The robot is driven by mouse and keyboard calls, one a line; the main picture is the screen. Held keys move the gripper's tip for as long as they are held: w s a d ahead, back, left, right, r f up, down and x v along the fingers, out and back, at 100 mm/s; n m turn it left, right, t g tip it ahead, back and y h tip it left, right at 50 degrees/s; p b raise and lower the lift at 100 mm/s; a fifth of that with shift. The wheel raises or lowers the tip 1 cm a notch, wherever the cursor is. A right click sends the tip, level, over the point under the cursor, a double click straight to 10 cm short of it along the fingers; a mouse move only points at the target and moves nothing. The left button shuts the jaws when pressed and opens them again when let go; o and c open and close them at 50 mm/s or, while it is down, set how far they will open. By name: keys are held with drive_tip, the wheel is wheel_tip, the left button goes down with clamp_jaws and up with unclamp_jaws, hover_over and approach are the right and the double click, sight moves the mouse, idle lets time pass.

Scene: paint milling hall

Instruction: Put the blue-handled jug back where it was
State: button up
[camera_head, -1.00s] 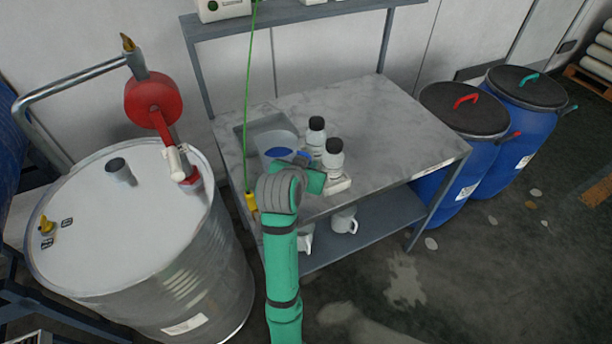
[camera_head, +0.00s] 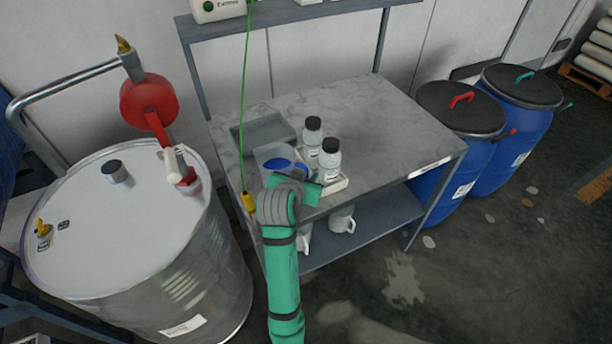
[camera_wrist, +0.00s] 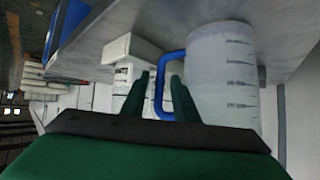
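The clear jug (camera_head: 266,153) with a blue handle (camera_head: 278,165) appears to stand on the worktop, near its front left edge. It also shows at the right of the wrist view as a cloudy graduated jug (camera_wrist: 224,75), upside down there like the rest of that picture. Its blue handle (camera_wrist: 158,88) lies between the two green fingers of my gripper (camera_wrist: 160,76). One finger passes outside the handle and the other inside its loop. Narrow gaps show beside the handle, so my gripper looks open around it.
Two white bottles with black caps (camera_head: 330,159) stand just right of the jug, in a white tray (camera_head: 337,184). An empty grey tray (camera_head: 263,131) lies behind the jug. A green cord with a yellow end (camera_head: 249,202) hangs at the left. The worktop's right side is clear.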

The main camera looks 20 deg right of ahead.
drive_tip(key=shift+a+r, duration=0.1)
drive_tip(key=shift+r, duration=0.15)
drive_tip(key=v, duration=1.2)
drive_tip(key=s+a+f+n+t+y, duration=0.2)
drive_tip(key=s+a+f+n, duration=0.3)
drive_tip(key=f, duration=0.3)
drive_tip(key=s+a+f+n+t+y, duration=0.25)
drive_tip(key=s+a+f, duration=0.3)
drive_tip(key=f, duration=0.35)
drive_tip(key=s+a+r+t+y, duration=0.1)
drive_tip(key=s+a, duration=0.2)
drive_tip(key=s, duration=0.8)
drive_tip(key=s+a+r+n+t+y, duration=0.1)
drive_tip(key=s+a, duration=0.3)
drive_tip(key=s, duration=0.8)
drive_tip(key=shift+a+r+y, duration=0.15)
drive_tip(key=shift+a+y, duration=0.15)
drive_tip(key=shift+y, duration=0.05)
drive_tip(key=shift+s, duration=0.1)
